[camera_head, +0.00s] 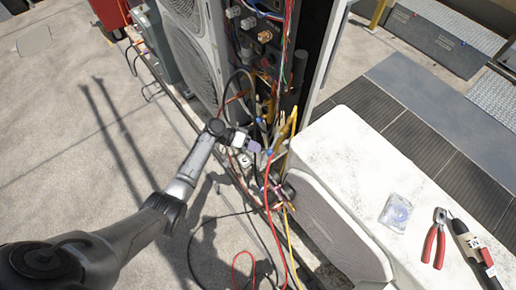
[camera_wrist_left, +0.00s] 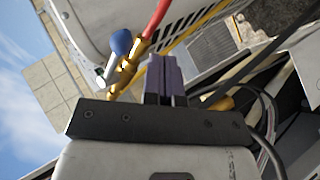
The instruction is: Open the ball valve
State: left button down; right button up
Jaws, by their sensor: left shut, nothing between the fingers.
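The ball valve (camera_wrist_left: 127,72) shows in the left wrist view as a brass fitting with a blue-ended handle (camera_wrist_left: 121,42), where a red hose (camera_wrist_left: 155,18) meets it. In the head view the blue handle end (camera_head: 269,152) is small, among hoses beside the opened condenser. My left gripper (camera_head: 256,146) reaches in from the left, with its tips close to the blue end. In the left wrist view its purple fingers (camera_wrist_left: 165,75) are together and empty, just right of the valve. I cannot tell whether they touch it. My right gripper is not in view.
A white condenser unit (camera_head: 345,150) stands right of the valve, with red-handled pliers (camera_head: 435,238) and a tool (camera_head: 470,243) on top. The opened condenser (camera_head: 195,40) stands behind. Red, yellow and black hoses crowd the gap. The concrete floor (camera_head: 70,140) at left is clear.

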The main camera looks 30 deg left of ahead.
pick_arm(q)
jog(key=f+p+v, duration=0.1)
jog(key=p+v, duration=0.1)
jog(key=v, duration=0.9)
jog(key=shift+w+a, duration=0.2)
jog(key=shift+a, duration=0.15)
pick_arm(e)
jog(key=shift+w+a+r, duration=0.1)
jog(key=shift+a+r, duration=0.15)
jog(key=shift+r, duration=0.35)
